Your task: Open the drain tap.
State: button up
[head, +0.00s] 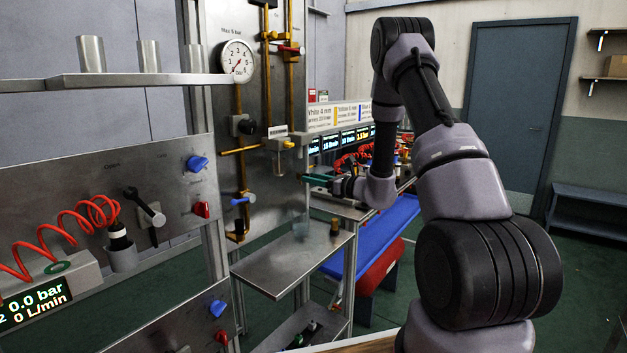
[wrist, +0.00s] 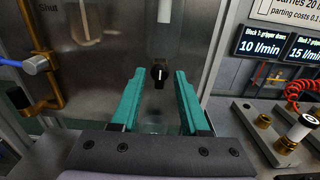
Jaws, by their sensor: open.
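A small black tap (wrist: 159,72) with a white mark shows in the wrist view, upright against the metal panel. It appears between my gripper's fingers, beyond their tips, apart from them. In the head view I cannot clearly make it out; a filter-like bowl (head: 279,162) hangs from the brass pipe on the panel. My gripper (wrist: 159,82) has two teal fingers, spread apart with nothing between them. In the head view my gripper (head: 312,182) is to the right of the bowl and a little lower.
A blue lever (wrist: 36,64) sits on brass piping at the left, also in the head view (head: 243,200). A steel shelf (head: 290,262) lies below the panel, carrying a small brass piece (head: 335,227). A gauge (head: 237,61) is above. Fittings and a red coil (wrist: 300,90) stand right.

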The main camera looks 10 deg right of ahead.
jog(key=v, duration=1)
jog(key=shift+s+d, duration=0.25)
jog(key=shift+d, duration=0.05)
jog(key=s+a+r+n+g, duration=1.1)
jog(key=s+a+r+n, duration=0.2)
jog(key=s+n, duration=0.3)
jog(key=s+d+r+n+t+h, duration=0.2)
jog(key=s+d+r+n+h, duration=0.2)
jog(key=s, duration=0.2)
jog(key=s+d+r+n+t+h, duration=0.2)
jog(key=s+d+r+n+h, duration=0.2)
jog(key=s, duration=0.3)
jog(key=shift+s+d+h, duration=0.2)
jog(key=shift+h, duration=0.6)
